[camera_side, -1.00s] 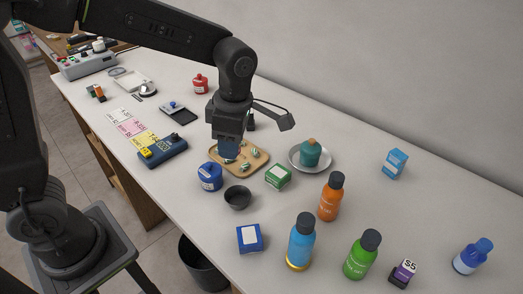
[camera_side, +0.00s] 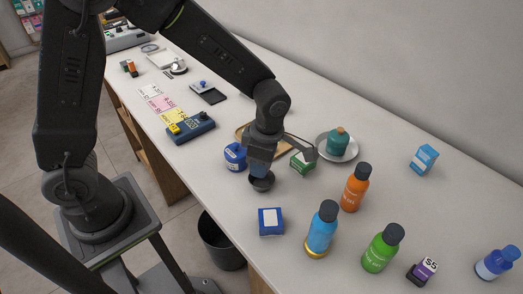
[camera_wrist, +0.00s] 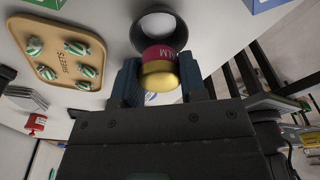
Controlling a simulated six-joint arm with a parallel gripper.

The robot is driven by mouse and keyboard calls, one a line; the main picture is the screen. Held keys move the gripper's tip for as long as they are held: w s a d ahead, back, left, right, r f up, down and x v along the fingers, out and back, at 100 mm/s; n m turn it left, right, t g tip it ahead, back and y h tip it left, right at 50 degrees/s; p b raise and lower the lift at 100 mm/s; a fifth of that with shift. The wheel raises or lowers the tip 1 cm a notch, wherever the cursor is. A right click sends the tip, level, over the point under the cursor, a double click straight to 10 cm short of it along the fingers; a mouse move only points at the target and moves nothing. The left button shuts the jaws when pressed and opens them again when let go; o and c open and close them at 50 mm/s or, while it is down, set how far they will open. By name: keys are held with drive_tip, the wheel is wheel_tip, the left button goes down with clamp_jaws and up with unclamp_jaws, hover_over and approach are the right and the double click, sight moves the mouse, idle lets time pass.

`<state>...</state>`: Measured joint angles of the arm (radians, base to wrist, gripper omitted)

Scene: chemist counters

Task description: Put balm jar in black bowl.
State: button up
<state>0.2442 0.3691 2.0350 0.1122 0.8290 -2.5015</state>
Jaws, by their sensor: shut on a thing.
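The balm jar (camera_wrist: 160,70), with a crimson label band and a gold end, is between the two blue fingers of my gripper (camera_wrist: 160,76) in the wrist view. My gripper is shut on it. The black bowl (camera_wrist: 147,17) shows just beyond the jar there, and the jar overlaps part of its opening. In the side view, my gripper (camera_side: 260,166) is low over the black bowl (camera_side: 262,186), pointing down. The jar is hidden behind the gripper in that view. I cannot tell whether the jar touches the bowl.
A blue jar (camera_side: 235,160) stands close left of the bowl, and a green box (camera_side: 301,166) is close right. A wooden tray (camera_wrist: 96,45) with several striped pieces lies nearby. A blue box (camera_side: 271,222) and several bottles stand in front and to the right.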

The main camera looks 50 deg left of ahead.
drive_tip(key=shift+f, duration=1.15)
drive_tip(key=o, duration=1)
drive_tip(key=shift+r, duration=3.55)
